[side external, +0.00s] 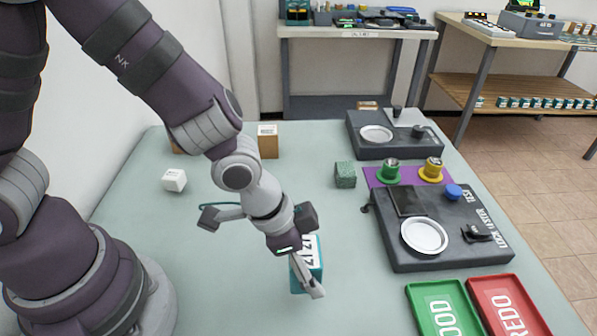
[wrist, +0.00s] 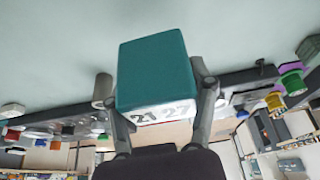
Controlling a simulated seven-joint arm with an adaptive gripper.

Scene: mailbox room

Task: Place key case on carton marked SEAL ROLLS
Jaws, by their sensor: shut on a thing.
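A teal box with a white numbered label (side external: 299,283) is in my gripper (side external: 307,277) at the front middle of the table. I take it to be the key case. In the wrist view the teal box (wrist: 155,72) sits between both fingers of my gripper (wrist: 152,88), its digits partly readable. My gripper is shut on it; whether it touches the table I cannot tell. A small brown carton (side external: 268,146) with a white label stands at the back; its writing is too small to read. Another brown box (side external: 176,148) is mostly hidden behind my arm.
A white cube (side external: 174,180) lies at the left and a green speckled block (side external: 345,175) right of centre. Grey lock tester (side external: 440,255), second grey device (side external: 365,147), purple mat (side external: 408,181), green tray (side external: 441,308) and red tray (side external: 508,306) fill the right side.

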